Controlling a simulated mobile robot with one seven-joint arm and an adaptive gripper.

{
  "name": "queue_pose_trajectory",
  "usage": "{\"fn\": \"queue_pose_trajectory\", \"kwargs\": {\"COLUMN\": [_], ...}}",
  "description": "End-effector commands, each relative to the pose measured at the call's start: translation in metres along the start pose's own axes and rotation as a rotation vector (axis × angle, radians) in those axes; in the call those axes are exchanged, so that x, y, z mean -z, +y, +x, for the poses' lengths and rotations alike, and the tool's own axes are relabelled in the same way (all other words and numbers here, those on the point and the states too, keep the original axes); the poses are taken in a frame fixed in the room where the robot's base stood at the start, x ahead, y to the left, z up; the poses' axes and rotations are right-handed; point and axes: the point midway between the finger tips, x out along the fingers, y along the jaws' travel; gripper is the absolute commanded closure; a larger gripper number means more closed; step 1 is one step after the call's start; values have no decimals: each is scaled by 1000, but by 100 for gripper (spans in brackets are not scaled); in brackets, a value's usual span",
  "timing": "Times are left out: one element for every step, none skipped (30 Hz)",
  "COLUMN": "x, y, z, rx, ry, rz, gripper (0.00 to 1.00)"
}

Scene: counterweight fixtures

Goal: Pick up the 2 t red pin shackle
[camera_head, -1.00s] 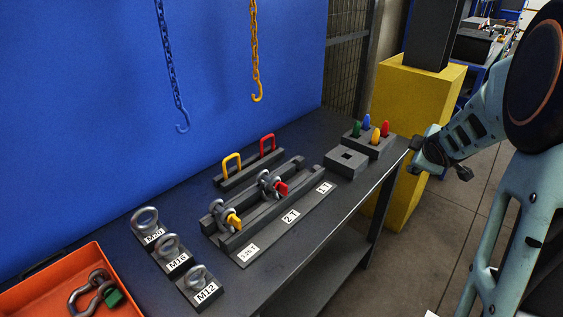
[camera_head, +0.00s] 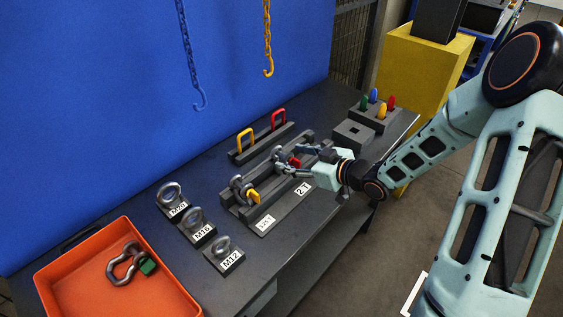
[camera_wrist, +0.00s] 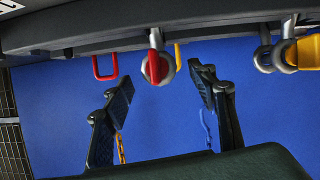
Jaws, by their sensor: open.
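The 2 t red pin shackle, a grey metal shackle with a red pin (camera_head: 295,162), sits in the dark rack above the "2 T" label, partly hidden by my gripper. In the wrist view its red pin (camera_wrist: 154,67) shows between and just above my fingertips. My gripper (camera_head: 294,160) has come over the rack from the right, its fingers on either side of the red pin. It is open, and the wrist view shows a gap between the fingers (camera_wrist: 163,82). Whether the fingers touch the shackle I cannot tell.
A yellow pin shackle (camera_head: 252,195) sits left in the same rack. Red (camera_head: 279,118) and yellow (camera_head: 245,140) handles stand behind. Eyebolts (camera_head: 194,221) stand front left, near an orange tray (camera_head: 70,290) holding a green-pin shackle (camera_head: 125,263). Blue and yellow chain hooks (camera_head: 268,66) hang behind.

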Motion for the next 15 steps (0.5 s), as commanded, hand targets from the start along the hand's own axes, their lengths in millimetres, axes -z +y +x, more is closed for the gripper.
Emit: {"fn": "queue_pose_trajectory", "kwargs": {"x": [0, 0, 0, 1, 1, 1, 1, 2, 2, 2, 2, 2, 1, 1, 1], "y": [0, 0, 0, -1, -1, -1, -2, -2, -2, -2, -2, -1, -1, -1, -1], "z": [3, 5, 8, 11, 15, 21, 25, 30, 36, 40, 44, 49, 51, 53, 55], "rx": [0, 0, 1, 2, 2, 2, 3, 3, 2, 2, 2, 1, 1, 0, 0], "ry": [0, 0, 0, 0, 0, 0, 0, 0, 0, 0, 0, 0, 0, -1, -1], "rz": [-1, -1, -1, -1, -1, -1, 0, 0, -1, -1, -1, -1, -1, -1, -2], "gripper": [47, 47, 47, 47, 47, 47, 47, 47, 47, 47, 47, 47, 47, 47, 47]}}
